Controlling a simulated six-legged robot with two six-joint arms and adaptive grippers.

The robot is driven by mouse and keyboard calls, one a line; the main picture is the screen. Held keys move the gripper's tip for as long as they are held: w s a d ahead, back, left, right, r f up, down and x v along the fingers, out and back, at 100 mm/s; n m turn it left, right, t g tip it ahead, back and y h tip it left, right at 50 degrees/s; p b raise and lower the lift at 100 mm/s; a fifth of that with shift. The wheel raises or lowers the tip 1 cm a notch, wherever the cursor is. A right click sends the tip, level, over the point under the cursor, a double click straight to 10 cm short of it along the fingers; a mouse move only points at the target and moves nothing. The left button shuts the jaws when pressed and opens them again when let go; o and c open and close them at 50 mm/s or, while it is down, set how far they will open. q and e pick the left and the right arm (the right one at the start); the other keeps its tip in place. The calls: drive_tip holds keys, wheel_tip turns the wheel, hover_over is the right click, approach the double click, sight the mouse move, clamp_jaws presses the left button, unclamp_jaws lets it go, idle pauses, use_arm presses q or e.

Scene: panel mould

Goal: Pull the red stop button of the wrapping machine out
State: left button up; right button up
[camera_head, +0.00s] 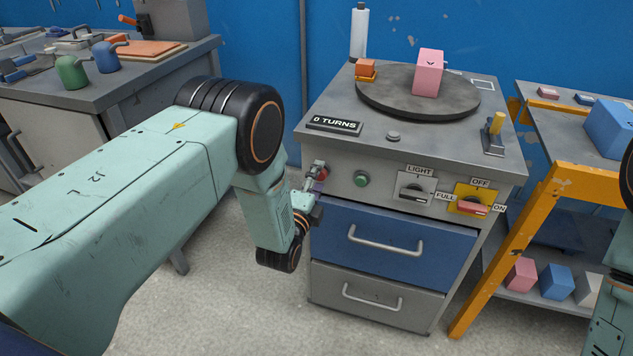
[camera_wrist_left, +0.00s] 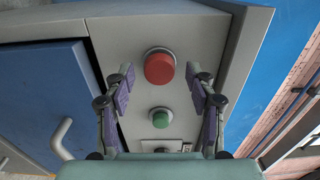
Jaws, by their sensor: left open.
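The wrapping machine (camera_head: 440,147) is a grey cabinet with a round turntable on top. Its red stop button (camera_wrist_left: 160,67) sticks out of the front panel in the left wrist view. In the head view the red button (camera_head: 321,172) shows at the panel's left end, partly covered by my left gripper (camera_head: 316,182). In the left wrist view my left gripper (camera_wrist_left: 161,82) is open, with one purple-padded finger on each side of the red button and gaps to both. I cannot tell how deep the fingers reach. My right gripper is not in view.
A blue drawer (camera_head: 390,268) lies below. A pink box (camera_head: 428,73) stands on the turntable (camera_head: 385,98). An orange-framed shelf (camera_head: 508,245) stands right.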

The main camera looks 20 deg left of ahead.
use_arm(q)
clamp_jaws()
idle(0.5)
